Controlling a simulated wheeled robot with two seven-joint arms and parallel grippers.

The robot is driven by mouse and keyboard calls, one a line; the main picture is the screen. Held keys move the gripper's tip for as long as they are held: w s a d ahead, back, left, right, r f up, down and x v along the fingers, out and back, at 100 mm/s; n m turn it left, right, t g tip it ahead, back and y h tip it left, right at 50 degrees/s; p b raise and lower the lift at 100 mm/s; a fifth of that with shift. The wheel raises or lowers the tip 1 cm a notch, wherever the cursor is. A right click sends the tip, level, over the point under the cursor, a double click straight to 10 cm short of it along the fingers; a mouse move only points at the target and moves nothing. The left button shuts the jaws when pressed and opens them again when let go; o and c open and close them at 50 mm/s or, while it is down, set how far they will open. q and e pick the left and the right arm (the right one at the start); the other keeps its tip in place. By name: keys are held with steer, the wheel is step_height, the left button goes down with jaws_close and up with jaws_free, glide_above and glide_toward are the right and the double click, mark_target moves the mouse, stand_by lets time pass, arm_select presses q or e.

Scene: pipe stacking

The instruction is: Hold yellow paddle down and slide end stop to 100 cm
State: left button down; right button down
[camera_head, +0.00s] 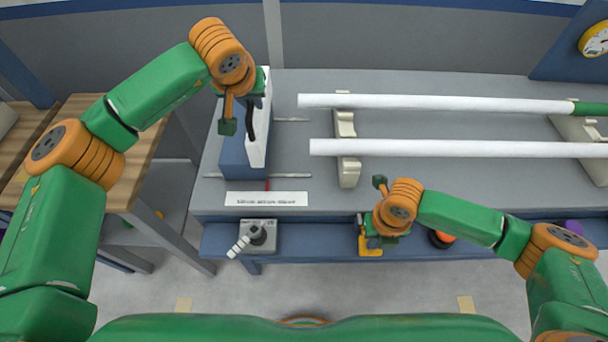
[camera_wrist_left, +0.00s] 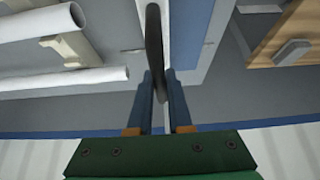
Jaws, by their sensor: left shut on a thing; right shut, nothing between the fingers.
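The end stop (camera_head: 240,150) is a blue block with a white face and a black upright handle (camera_head: 250,128) at the left of the grey bench. My left gripper (camera_head: 248,102) is shut on the black handle. In the left wrist view, both fingers (camera_wrist_left: 161,85) stand either side of the handle (camera_wrist_left: 155,45). The yellow paddle (camera_head: 371,252) is on the bench's blue front ledge. My right gripper (camera_head: 376,240) is shut and empty, right at the paddle from above. My wrist partly hides the paddle, and I cannot tell whether it is pressed down.
Two white pipes (camera_head: 440,103) (camera_head: 450,148) lie across cream supports (camera_head: 347,150) right of the end stop. Thin metal rods (camera_head: 292,175) run beside the stop. A white label (camera_head: 266,199) has unreadable text. A joystick box (camera_head: 258,236) sits on the front ledge. A wooden table (camera_head: 150,150) stands left.

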arm_select(q)
steer(key=shift+d, duration=2.45)
arm_select(e)
steer(key=shift+r, duration=2)
arm_select(q)
steer(key=c, duration=1)
jaws_free()
arm_select(e)
steer(key=shift+d, duration=0.1)
arm_select(q)
steer(key=o, duration=0.4)
steer(key=shift+w+f, duration=0.1)
steer(key=shift+w, duration=0.1)
arm_select(e)
steer(key=shift+w+f, duration=0.1)
steer(key=shift+w, duration=0.05)
arm_select(q)
steer(key=shift+o, duration=0.2)
steer(key=shift+s, duration=0.1)
steer(key=v, duration=0.7)
